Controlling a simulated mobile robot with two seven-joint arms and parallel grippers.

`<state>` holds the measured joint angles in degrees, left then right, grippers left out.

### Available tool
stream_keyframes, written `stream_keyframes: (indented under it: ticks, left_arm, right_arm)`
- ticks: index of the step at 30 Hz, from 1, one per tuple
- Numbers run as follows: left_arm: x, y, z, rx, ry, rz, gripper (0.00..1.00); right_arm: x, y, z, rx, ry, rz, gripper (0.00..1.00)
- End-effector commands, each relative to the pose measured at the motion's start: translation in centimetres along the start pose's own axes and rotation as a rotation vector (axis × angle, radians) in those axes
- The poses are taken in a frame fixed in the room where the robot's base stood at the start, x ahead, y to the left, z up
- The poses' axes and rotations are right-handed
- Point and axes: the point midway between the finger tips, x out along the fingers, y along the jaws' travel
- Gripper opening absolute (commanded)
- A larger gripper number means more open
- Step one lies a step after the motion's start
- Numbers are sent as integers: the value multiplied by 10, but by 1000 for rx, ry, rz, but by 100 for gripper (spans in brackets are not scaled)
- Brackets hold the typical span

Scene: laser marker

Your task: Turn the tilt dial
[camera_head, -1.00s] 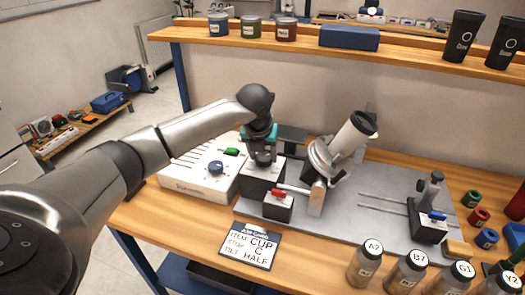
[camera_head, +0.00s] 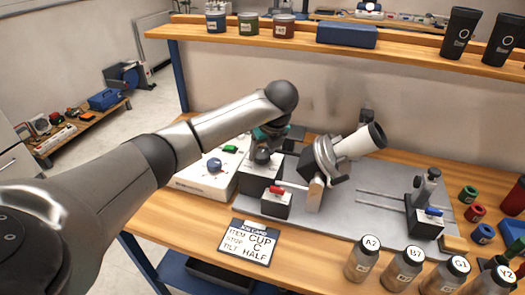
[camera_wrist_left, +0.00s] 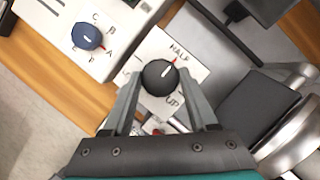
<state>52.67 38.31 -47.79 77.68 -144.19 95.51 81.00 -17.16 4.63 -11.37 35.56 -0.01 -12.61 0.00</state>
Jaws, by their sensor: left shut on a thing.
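The tilt dial (camera_wrist_left: 160,77) is a black round knob on a white plate with the labels HALF and UP. Its white pointer line aims up and right, near the red mark by HALF. My left gripper (camera_wrist_left: 162,82) is shut on the dial, one finger on each side. In the head view my left gripper (camera_head: 263,157) sits on top of the dial box (camera_head: 258,184) and hides most of the dial. A white cup (camera_head: 358,143) with a dark rim is held tilted, mouth up and right, in the round metal clamp (camera_head: 328,160). My right gripper is out of view.
A white control box with a blue knob (camera_head: 214,165) and green switch (camera_head: 230,149) stands left of the dial. A red-handled block (camera_head: 277,204) is in front. The job card (camera_head: 248,242) reads CUP, C, HALF. Bottles (camera_head: 362,260) stand front right.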

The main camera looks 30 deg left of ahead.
Motion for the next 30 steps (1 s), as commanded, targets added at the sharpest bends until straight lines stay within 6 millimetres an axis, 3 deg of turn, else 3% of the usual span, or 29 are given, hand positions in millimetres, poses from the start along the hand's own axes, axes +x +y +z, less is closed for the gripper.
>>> stream_keyframes:
  ticks: [14, 15, 23, 30]
  left_arm:
    - [0, 0, 0, -15, 1, 6, 3]
    - [0, 0, 0, -15, 1, 6, 60]
    - [0, 0, 0, -14, 1, 6, 89]
    - [0, 0, 0, -14, 1, 6, 89]
  right_arm:
    - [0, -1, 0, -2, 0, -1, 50]
    - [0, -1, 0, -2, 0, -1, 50]
    - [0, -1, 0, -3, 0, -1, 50]
    - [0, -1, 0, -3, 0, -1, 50]
